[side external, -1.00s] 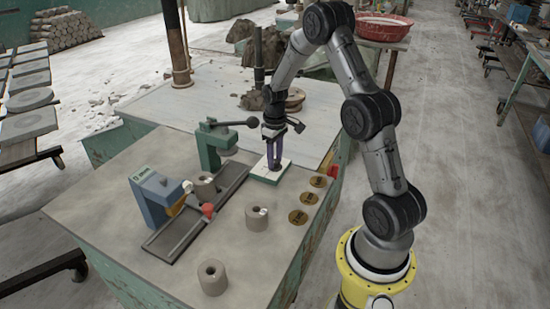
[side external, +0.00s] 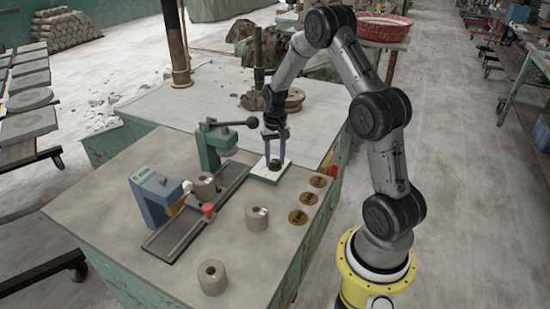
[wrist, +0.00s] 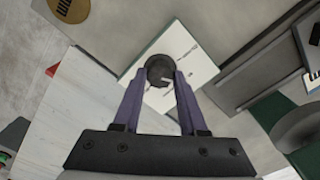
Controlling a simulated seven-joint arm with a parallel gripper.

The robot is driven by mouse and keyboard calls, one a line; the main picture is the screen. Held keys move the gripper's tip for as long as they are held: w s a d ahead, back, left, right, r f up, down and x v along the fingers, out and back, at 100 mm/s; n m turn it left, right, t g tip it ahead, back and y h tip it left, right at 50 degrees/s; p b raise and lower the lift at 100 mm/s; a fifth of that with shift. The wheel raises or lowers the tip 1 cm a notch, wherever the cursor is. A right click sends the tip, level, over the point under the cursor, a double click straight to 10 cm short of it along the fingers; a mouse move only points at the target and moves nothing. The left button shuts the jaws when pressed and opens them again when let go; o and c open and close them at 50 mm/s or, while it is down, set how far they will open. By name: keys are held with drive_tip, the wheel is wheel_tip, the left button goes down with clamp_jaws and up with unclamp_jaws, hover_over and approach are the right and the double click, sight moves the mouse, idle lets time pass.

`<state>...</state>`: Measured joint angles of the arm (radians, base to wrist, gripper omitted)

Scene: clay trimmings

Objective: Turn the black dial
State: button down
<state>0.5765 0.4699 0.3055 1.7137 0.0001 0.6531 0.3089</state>
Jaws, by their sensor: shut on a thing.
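The black dial (wrist: 160,66) sits on a square white plate (wrist: 196,62) with dark marks. In the side view, the dial (side external: 275,166) shows small on the plate (side external: 262,172), which has a green edge, near the bench's right side. My gripper (side external: 275,158) points straight down over the plate. In the wrist view, the two purple fingers of my gripper (wrist: 163,76) are shut on the dial, one on each side. A pale line shows at the dial's near edge between the fingers. The marks near the fingers are partly hidden.
A green lever press (side external: 209,147) with a black-knobbed handle stands left of the plate. A rail (side external: 182,229), a blue device (side external: 156,199) and several grey clay cylinders (side external: 212,277) are nearer. Several round brass discs (side external: 298,217) lie to the right.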

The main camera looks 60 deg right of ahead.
sight(275, 162)
drive_tip(key=shift+r+m, duration=0.1)
drive_tip(key=shift+m, duration=0.2)
drive_tip(key=shift+c, duration=2.2)
unclamp_jaws()
wheel_tip(275, 162, up, 14)
drive_tip(key=s+a+r+n+t, duration=0.2)
drive_tip(key=s+a+r+n, duration=0.1)
drive_tip(key=s+a, duration=0.3)
drive_tip(key=s+a+r+n+t, duration=0.1)
drive_tip(key=s+a+r+n, duration=0.1)
drive_tip(key=s+a+n, duration=0.2)
drive_tip(key=s+a+r+n+t, duration=0.2)
drive_tip(key=s+a+r+n, duration=0.1)
drive_tip(key=s+a, duration=0.7)
drive_tip(key=a, duration=0.3)
drive_tip(key=shift+a+r+n+t, duration=0.3)
drive_tip(key=shift+r+n, duration=0.05)
drive_tip(key=shift+n, duration=0.05)
